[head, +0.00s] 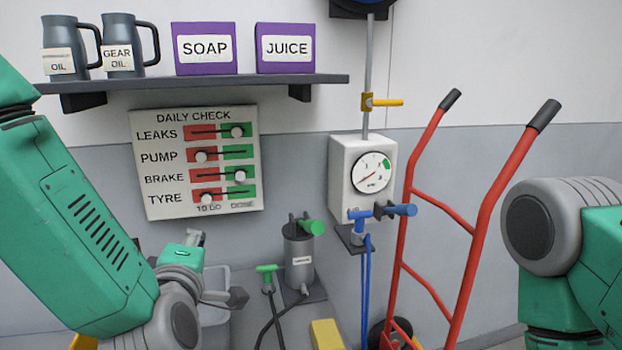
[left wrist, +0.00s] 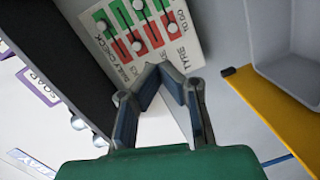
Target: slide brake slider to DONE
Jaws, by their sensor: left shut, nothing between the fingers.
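The DAILY CHECK board (head: 158,205) hangs on the wall with four slider rows, red on the left and green on the right. The brake slider knob (head: 240,176) sits on the green DONE side of its row. The leaks knob (head: 236,131) is also on green; the pump knob (head: 201,156) and tyre knob (head: 206,198) are on red. My left gripper (head: 236,297) is below the board, apart from it, shut and empty. In the left wrist view its fingers (left wrist: 161,72) converge in front of the board (left wrist: 195,48). My right gripper is out of view.
A shelf (head: 210,84) with mugs and the SOAP and JUICE boxes juts out above the board. Right of it are a gauge box (head: 345,160), a grey canister (head: 299,250) with a green handle and a red hand truck (head: 483,215).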

